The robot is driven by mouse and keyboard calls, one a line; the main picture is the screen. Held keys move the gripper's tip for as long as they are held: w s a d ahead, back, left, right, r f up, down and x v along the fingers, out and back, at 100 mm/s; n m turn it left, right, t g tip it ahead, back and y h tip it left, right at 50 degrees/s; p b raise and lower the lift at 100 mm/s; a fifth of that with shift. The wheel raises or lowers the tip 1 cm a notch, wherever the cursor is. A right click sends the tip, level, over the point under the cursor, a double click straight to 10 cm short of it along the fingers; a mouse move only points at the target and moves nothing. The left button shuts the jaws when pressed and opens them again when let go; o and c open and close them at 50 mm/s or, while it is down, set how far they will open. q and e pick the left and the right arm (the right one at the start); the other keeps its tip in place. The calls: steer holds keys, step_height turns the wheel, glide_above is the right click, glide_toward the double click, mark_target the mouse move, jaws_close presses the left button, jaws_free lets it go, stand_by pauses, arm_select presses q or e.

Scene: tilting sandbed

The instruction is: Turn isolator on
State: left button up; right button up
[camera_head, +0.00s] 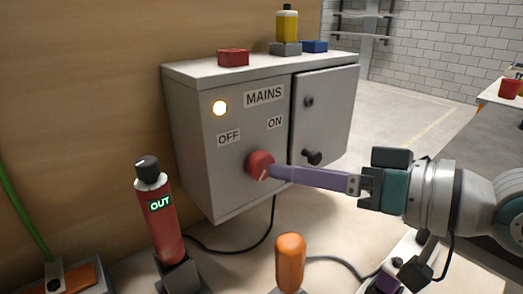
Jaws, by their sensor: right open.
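The isolator is a grey box (232,180) marked MAINS, on the left-centre in the head view. Its red round knob (258,163) sits below the OFF label (228,138) and ON label (275,122). A pale mark shows on the knob's face; its exact direction is hard to read. My left gripper is out of view.
A red cylinder (162,222) reading OUT stands at lower left. An orange handle (290,262) rises below my right gripper. A black door knob (312,157) juts near the arm. A red block (233,58), yellow bottle (287,25) and blue block (314,46) are on the box.

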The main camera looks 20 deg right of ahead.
steer(key=v, duration=0.5)
steer(key=shift+p, duration=0.3)
